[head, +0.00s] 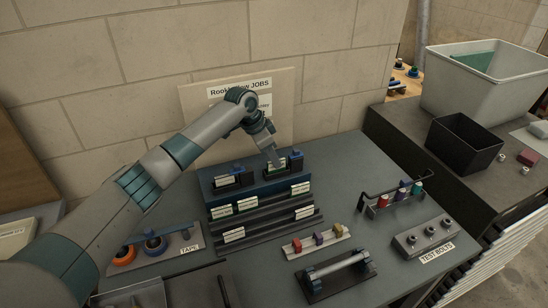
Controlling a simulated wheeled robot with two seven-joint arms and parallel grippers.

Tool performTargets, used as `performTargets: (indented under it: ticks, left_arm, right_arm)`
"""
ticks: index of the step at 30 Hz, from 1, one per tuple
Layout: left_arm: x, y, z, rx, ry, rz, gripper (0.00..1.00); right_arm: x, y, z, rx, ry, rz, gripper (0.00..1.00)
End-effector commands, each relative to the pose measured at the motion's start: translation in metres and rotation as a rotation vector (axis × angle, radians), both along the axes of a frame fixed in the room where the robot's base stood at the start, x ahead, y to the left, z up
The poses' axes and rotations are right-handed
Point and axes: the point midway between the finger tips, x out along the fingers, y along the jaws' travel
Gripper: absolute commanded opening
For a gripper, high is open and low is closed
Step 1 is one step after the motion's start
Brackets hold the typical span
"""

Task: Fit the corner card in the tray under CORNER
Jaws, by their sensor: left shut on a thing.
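My left gripper (274,157) reaches down over the back of a dark stepped rack (258,191). It is shut at the right-hand black tray on the top step, on what looks like the corner card (273,169). The fingers hide part of the card, and I cannot tell whether it is seated in the tray. A second black tray (243,181) with a pale card (225,180) and a blue part stands to the left on the same step. White labels (301,188) run along the rack's steps, too small to read, so CORNER cannot be picked out. My right gripper is not in view.
A board (205,92) leans on the wall behind the rack. A tape holder (170,246) stands left, coloured blocks (318,239) and a bar on a stand (337,272) in front. A TEST BOLTS block (425,236) and a wire-handled rack (396,205) stand right.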

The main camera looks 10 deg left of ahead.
Motion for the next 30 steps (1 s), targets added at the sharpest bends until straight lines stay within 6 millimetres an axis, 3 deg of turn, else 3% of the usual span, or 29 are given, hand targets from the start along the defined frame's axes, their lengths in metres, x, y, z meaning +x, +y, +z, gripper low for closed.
performTargets:
  ticks: [8, 12, 23, 30]
  left_arm:
    - [0.000, 0.000, -0.004, 0.000, 0.000, 0.000, 0.00]
    - [0.000, 0.000, -0.004, 0.000, 0.000, 0.000, 0.29]
    - [0.000, 0.001, -0.002, 0.000, 0.000, 0.000, 0.29]
    - [-0.003, 0.006, 0.013, -0.001, -0.001, -0.001, 0.29]
  right_arm:
    - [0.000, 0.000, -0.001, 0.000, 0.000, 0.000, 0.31]
    - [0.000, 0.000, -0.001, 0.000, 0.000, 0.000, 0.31]
    - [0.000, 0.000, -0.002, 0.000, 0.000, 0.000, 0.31]
    - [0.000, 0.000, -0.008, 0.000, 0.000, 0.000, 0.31]
